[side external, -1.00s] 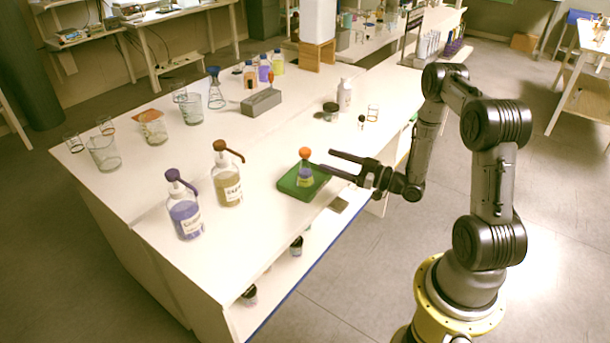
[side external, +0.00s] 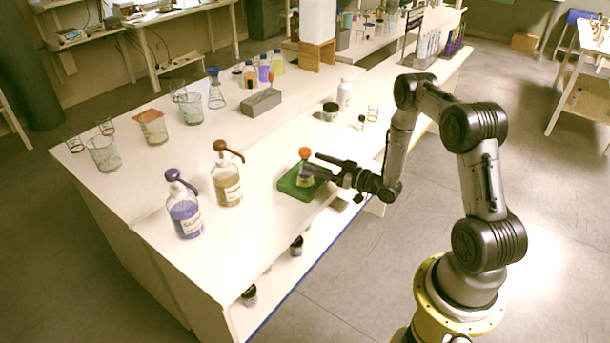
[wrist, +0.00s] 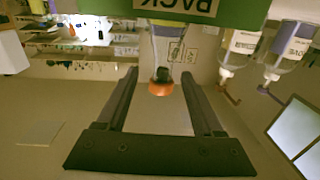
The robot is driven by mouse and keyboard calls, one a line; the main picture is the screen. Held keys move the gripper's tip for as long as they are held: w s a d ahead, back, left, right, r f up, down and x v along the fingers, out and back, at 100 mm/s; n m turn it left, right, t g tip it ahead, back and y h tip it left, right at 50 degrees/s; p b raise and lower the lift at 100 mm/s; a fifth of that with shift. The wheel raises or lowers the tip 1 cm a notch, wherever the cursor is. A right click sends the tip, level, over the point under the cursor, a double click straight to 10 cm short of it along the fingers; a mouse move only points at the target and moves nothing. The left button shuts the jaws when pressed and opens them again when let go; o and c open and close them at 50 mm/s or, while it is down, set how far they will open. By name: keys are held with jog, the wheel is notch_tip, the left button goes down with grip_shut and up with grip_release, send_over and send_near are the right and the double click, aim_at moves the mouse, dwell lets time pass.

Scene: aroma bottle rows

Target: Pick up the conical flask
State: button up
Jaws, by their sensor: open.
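The conical flask (side external: 304,180) stands upright on a green tray (side external: 289,192) near the bench's front edge. It has an orange cap and purple contents with a pale label. In the wrist view, which is upside down, the flask's orange cap (wrist: 160,89) and neck appear between my two fingers, with a gap on each side. My gripper (side external: 311,163) is open and level, its fingertips at the flask's upper part from the right. One finger partly covers the flask in the side view. The tray's lettered face (wrist: 235,14) also shows in the wrist view.
A purple pump bottle (side external: 186,218) and a yellowish pump bottle (side external: 228,184) stand left of the tray. A dark-lidded jar (side external: 330,112) and a white bottle (side external: 345,92) stand behind it. A grey block (side external: 261,102) lies farther back.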

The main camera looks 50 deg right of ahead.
aim_at(305, 160)
jog(key=w, duration=0.4)
jog(key=shift+w+a+f, duration=0.1)
jog(key=shift+w+a, duration=0.05)
jog(key=shift+a, duration=0.2)
grip_shut()
dwell(1.1)
